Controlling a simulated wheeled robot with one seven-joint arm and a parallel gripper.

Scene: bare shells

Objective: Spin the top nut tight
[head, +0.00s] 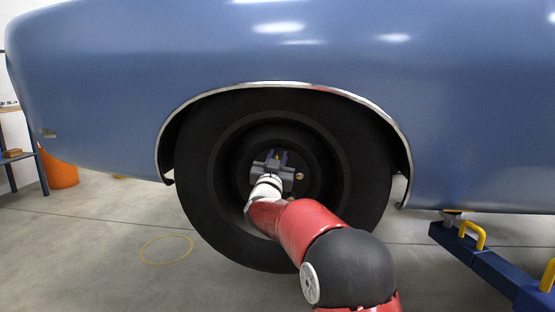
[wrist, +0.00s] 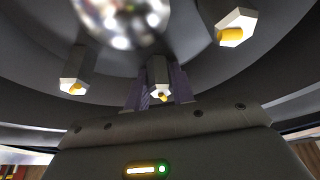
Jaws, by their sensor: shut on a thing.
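The top nut (wrist: 159,93) is a pale hex nut with a yellow stud end showing in its middle. In the wrist view it sits between the two purple-grey fingers of my gripper (wrist: 160,88), which are shut on it. In the head view my gripper (head: 277,158) reaches into the wheel, a little above its centre, and a small yellow spot shows between its fingers. The gripper and arm hide much of the hub there. How far the nut is down on its stud cannot be told.
Two other nuts (wrist: 73,87) (wrist: 236,28) stand at either side, near the shiny hub cap (wrist: 122,16). The black tyre (head: 210,200) surrounds my gripper, under the blue car's fender (head: 290,65). A blue lift arm (head: 470,257) lies at right. A yellow ring (head: 166,263) marks the floor.

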